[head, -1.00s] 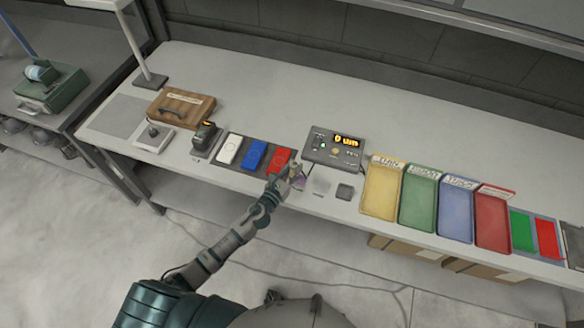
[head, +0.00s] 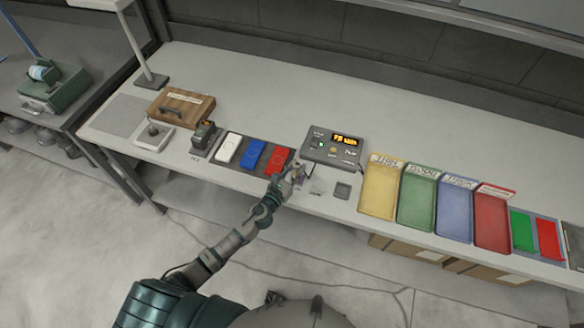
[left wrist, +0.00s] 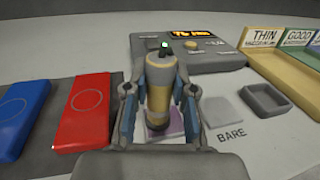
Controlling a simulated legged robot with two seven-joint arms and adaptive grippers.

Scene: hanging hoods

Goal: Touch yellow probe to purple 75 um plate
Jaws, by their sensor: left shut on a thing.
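My left gripper (left wrist: 159,108) is shut on the yellow probe (left wrist: 160,92), which has a grey top and a lit green light. The probe stands upright, with its lower end over the purple plate (left wrist: 174,126) in the left wrist view. The gripper hides part of the plate, and the end looks to be on or very near it. In the head view the left gripper (head: 292,172) is just in front of the grey gauge box (head: 333,148). The gauge display (left wrist: 188,32) shows lit orange digits that look like 75 um. My right gripper is not in view.
Right of the purple plate are a pale bare plate (left wrist: 223,109) and a small dark square holder (head: 343,191). White, blue and red (head: 277,160) blocks lie to the left. Yellow (head: 380,190), green, blue and red trays stand to the right.

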